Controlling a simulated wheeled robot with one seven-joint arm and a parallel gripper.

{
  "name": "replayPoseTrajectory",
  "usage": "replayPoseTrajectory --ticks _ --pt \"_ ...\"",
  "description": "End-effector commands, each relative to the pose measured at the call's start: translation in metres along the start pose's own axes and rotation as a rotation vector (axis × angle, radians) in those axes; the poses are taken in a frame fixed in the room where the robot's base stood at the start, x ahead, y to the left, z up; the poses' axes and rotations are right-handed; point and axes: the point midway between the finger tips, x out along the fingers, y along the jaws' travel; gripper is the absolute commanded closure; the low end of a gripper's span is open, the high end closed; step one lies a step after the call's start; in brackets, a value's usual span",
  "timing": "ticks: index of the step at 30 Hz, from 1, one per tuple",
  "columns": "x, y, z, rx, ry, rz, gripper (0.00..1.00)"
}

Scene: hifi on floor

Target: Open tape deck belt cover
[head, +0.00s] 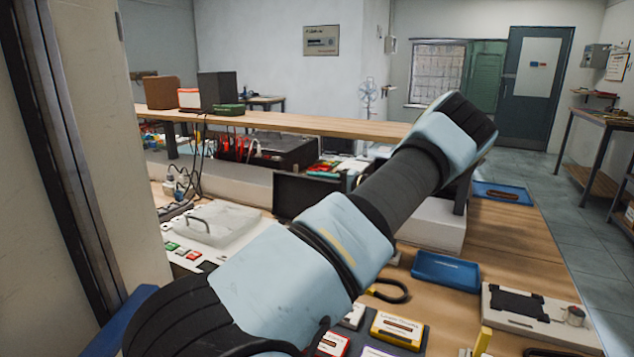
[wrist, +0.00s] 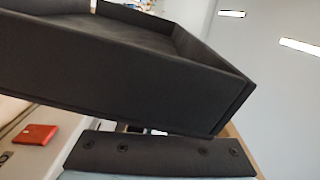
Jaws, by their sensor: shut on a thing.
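In the wrist view, a black bar with several screws, which looks like part of my gripper (wrist: 160,155), lies along the bottom. A dark, open box-shaped part (wrist: 120,85) fills the upper left, close above the bar. The fingertips and their contact are hidden.
A dark upright panel (head: 308,196) stands at mid bench. Blue trays (head: 445,271) (head: 502,193), a yellow box (head: 397,329) and a light case (head: 530,318) lie on the right. A wooden shelf (head: 270,122) runs behind. A red item (wrist: 36,134) shows in the wrist view.

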Motion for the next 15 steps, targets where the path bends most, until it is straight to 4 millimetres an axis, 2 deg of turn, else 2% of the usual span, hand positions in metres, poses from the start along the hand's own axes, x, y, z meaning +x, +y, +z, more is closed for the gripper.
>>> replayPoseTrajectory --ticks 2,15 --pt "-0.002 0.006 0.004 -0.041 0.001 0.002 1.0" --pt "-0.002 -0.011 0.038 -0.315 0.001 0.003 1.0"
